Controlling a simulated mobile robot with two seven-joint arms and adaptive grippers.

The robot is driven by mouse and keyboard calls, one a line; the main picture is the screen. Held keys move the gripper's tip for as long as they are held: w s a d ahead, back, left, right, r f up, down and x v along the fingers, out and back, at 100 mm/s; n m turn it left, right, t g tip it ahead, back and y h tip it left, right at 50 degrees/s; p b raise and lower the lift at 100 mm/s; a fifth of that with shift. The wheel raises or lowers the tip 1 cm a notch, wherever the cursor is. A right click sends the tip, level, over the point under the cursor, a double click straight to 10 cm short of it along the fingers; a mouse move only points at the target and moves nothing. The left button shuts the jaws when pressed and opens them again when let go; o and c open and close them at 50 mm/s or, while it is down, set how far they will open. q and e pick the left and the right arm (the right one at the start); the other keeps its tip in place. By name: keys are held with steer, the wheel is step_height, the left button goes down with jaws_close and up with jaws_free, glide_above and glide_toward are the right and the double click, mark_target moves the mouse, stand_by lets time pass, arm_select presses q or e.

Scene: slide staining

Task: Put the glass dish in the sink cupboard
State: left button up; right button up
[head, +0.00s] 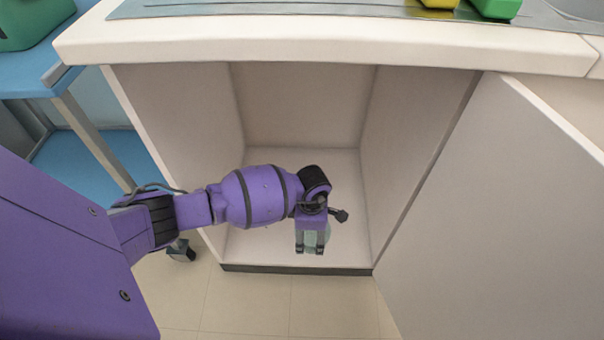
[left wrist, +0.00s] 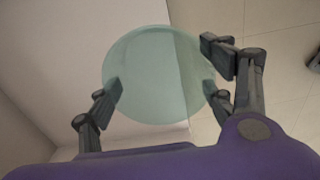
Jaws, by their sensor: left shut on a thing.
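The glass dish (left wrist: 155,75) is a round, pale green, see-through disc. In the left wrist view it sits between the two fingers of my left gripper (left wrist: 165,82), which is shut on it. In the head view my left gripper (head: 311,250) points down inside the front part of the open sink cupboard (head: 300,165), and a small part of the dish (head: 312,238) shows between its fingers. I cannot tell whether the dish touches the cupboard floor. The cupboard looks otherwise empty. My right gripper is in neither view.
The cupboard door (head: 500,200) stands open at the right. A white counter (head: 300,42) overhangs the cupboard, with yellow and green things on top. A blue table (head: 25,75) stands at the left. The cupboard's back floor is clear.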

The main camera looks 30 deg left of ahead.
arm_select(q)
steer(key=a+f+b, duration=0.2)
steer(key=a+f, duration=0.1)
steer(key=a, duration=0.1)
steer(key=a+f+b, duration=0.3)
steer(key=a, duration=0.1)
steer(key=a+f+b, duration=0.3)
steer(key=a, duration=0.2)
steer(key=shift+f, duration=0.1)
steer(key=shift+w+a, duration=0.1)
steer(key=shift+a+f+b, duration=0.2)
steer(key=shift+f+b, duration=0.05)
steer(key=shift+b, duration=0.05)
step_height(320, 180, down, 3)
steer(key=b, duration=0.3)
steer(key=shift+a, duration=0.15)
steer(key=shift+f, duration=0.25)
steer(key=shift+r, duration=0.1)
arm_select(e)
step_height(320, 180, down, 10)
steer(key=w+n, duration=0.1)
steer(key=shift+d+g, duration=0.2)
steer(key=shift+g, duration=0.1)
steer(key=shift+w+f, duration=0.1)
